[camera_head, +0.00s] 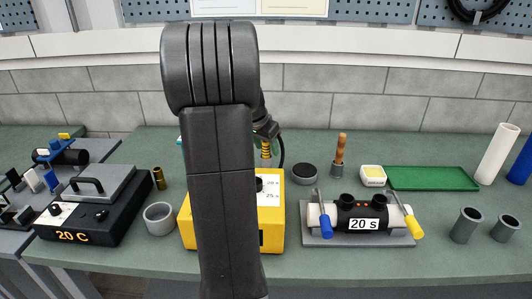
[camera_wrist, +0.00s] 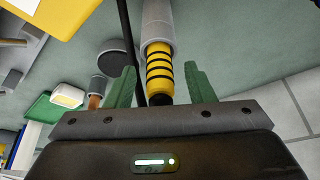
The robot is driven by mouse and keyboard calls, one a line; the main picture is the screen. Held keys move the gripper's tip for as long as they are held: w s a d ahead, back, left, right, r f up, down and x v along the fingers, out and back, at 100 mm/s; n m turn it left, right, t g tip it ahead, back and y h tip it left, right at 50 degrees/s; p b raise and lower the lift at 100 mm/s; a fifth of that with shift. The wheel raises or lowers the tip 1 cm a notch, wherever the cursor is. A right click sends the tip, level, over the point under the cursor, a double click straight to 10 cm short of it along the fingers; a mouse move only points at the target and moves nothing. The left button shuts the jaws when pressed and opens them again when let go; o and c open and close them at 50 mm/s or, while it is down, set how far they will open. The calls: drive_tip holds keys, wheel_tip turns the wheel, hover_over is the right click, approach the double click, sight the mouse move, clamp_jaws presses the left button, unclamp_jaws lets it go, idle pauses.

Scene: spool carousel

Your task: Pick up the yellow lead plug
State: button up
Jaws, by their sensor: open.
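The yellow lead plug (camera_wrist: 159,72), ringed with black bands, sits between the two green fingers of my gripper (camera_wrist: 162,88) in the wrist view. A gap shows on each side of it, so the fingers stand apart from it. One end of the plug meets a grey cylinder (camera_wrist: 158,25); its dark other end reaches the gripper body. In the head view the plug (camera_head: 266,150) shows small behind my arm, and my gripper is mostly hidden there. A black cable runs beside the plug.
A yellow box with a dial (camera_head: 271,210) stands in front of the plug. A black round disc (camera_head: 304,174), a wooden-handled tool (camera_head: 340,152) and a green tray (camera_head: 432,178) lie to the right. A grey clamp fixture (camera_head: 318,241) stands nearer. A grey cup (camera_head: 159,219) is left.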

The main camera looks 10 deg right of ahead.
clamp_jaws()
drive_tip(key=shift+r, duration=0.15)
